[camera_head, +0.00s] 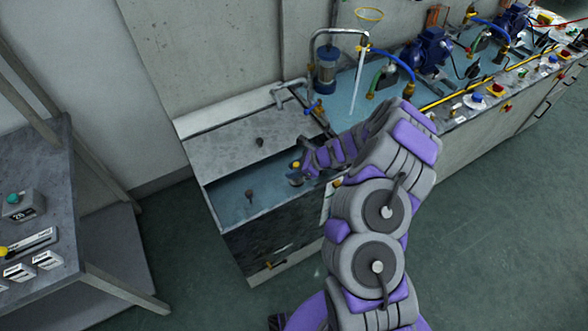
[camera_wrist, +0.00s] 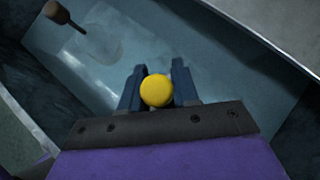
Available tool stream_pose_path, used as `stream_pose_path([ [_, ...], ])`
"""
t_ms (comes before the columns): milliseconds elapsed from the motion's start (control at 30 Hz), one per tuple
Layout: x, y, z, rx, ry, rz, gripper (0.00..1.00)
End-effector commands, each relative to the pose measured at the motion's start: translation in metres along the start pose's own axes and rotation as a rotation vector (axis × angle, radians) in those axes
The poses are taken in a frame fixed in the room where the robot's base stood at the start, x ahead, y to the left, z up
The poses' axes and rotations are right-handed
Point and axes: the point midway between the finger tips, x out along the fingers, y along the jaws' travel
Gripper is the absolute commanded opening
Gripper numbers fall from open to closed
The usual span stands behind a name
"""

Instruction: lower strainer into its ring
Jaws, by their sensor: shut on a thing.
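My gripper (camera_wrist: 157,88) is shut on a round yellow knob (camera_wrist: 155,91), which sits between the two dark fingertips. I take the knob to be the top of the strainer; its body below is mostly hidden. In the head view the yellow knob (camera_head: 296,164) is at my gripper, over the right side of the open tank (camera_head: 237,237). The tank's bluish inside shows below my gripper in the wrist view. A faint round outline (camera_wrist: 104,46) shows on that inside at the upper left; I cannot tell whether it is the ring.
A brown-tipped rod (camera_wrist: 65,17) stands in the tank at the upper left. A grey cover (camera_head: 235,148) lies over the tank's back part. Pipes and a blue canister (camera_head: 326,72) stand behind. A grey side table (camera_head: 40,200) is at the left, with free floor between.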

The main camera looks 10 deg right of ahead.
Motion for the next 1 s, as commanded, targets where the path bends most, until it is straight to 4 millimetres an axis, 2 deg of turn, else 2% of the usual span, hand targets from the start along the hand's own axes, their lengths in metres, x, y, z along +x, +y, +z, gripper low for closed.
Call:
stream_pose_path([
  [1000,0.014,0.000,-0.014,0.000,-0.001,-0.001,0.00],
])
